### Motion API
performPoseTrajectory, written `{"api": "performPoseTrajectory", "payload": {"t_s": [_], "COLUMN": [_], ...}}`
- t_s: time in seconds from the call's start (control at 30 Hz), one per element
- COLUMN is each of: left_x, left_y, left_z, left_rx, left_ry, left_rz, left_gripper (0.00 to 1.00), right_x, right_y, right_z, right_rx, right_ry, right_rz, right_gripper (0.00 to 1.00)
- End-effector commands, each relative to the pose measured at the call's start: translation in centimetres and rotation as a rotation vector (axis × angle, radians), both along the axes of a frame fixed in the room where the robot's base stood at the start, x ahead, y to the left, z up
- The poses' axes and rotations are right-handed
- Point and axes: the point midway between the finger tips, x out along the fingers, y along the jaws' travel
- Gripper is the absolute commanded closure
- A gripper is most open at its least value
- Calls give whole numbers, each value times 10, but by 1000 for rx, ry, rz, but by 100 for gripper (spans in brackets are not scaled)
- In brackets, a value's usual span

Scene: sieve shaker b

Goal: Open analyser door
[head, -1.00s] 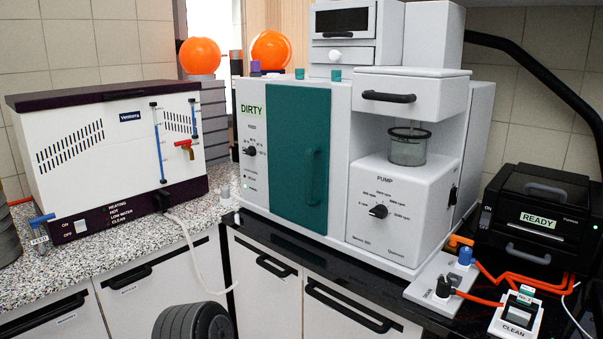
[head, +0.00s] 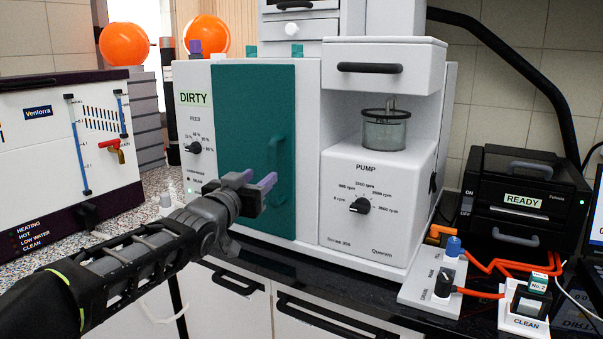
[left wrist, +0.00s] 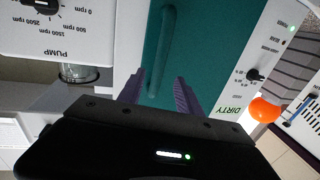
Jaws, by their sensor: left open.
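The analyser is a white cabinet with a closed teal door (head: 252,125) on its front left. A "DIRTY" label (head: 193,99) sits on the panel left of the door. The door's teal vertical handle (head: 278,155) is on its right side; it also shows in the left wrist view (left wrist: 160,50). My left gripper (head: 254,186) is open and empty in front of the lower part of the door. In the left wrist view its purple fingers (left wrist: 160,93) point at the door, with the handle between and beyond them. Contact with the handle is not visible. My right gripper is not in view.
A pump unit with a black dial (head: 360,206) and a glass beaker (head: 384,132) adjoins the door on the right. A black "READY" machine (head: 521,196) and orange cables stand further right. A white Venlorra bath (head: 40,150) stands at left.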

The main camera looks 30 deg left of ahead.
Motion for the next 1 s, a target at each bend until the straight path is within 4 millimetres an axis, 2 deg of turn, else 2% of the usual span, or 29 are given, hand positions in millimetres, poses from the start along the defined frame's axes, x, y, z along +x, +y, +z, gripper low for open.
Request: {"api": "performPoseTrajectory", "payload": {"t_s": [0.37, 0.53, 1.0], "left_x": [1, 9, 70], "left_y": [-1, 0, 14], "left_z": [-4, -4, -4], "left_rx": [-17, -17, -15], "left_ry": [11, 12, 13], "left_rz": [-3, -3, -1], "left_gripper": [59, 59, 59], "right_x": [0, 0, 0], "right_y": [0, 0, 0], "right_z": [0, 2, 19], "right_rx": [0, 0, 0], "right_ry": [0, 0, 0], "right_rz": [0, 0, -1], "right_gripper": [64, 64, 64]}}
